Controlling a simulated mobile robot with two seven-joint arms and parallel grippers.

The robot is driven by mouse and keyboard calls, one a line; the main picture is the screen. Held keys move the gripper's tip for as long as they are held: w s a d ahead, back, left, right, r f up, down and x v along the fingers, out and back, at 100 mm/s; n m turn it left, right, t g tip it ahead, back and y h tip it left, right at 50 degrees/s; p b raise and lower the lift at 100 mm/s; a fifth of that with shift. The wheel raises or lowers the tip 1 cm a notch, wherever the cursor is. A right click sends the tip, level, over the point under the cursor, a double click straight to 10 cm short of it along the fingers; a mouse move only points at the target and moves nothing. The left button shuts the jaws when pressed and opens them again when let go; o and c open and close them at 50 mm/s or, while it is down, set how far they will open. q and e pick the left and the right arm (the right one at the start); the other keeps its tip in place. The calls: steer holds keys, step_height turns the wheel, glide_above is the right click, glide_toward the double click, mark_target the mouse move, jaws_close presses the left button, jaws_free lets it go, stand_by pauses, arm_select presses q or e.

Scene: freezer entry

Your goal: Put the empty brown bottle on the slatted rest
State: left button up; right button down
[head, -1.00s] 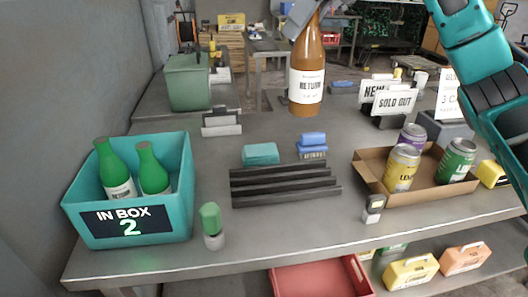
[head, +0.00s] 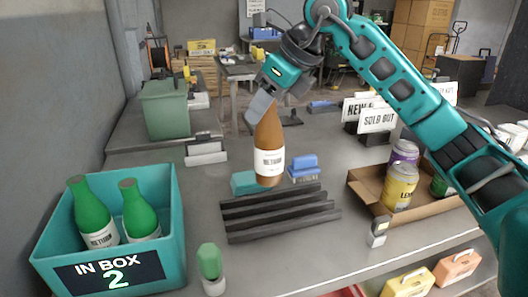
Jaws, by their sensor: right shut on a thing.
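The brown bottle (head: 268,150) with a white label hangs upright in the middle of the head view. My right gripper (head: 266,100) is shut on its neck and hides the top of it. The dark slatted rest (head: 280,214) lies on the grey table below and in front of the bottle. The bottle's base shows just above the rest's back slat in the picture, and it looks clear of the slats. The rest is empty. My left gripper is not in view.
A teal box (head: 115,225) with green bottles stands at the left. A cardboard tray (head: 365,190) with cans is at the right. A green-capped bottle (head: 210,268) stands in front of the rest. Teal (head: 244,183) and blue (head: 303,167) blocks sit behind it.

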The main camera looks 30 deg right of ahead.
mark_target(264, 144)
step_height(264, 144, down, 8)
steer(key=shift+f+b, duration=0.1)
steer(key=shift+b, duration=0.25)
steer(key=c, duration=0.7)
jaws_free()
steer(key=shift+f, duration=0.1)
steer(key=shift+c, duration=0.2)
steer(key=shift+r, duration=0.3)
steer(key=v, duration=1.1)
steer(key=shift+s+d+r+p, duration=0.1)
steer(key=shift+s+r+p, duration=0.1)
steer(key=shift+s+p, duration=0.1)
steer(key=shift+w, duration=0.1)
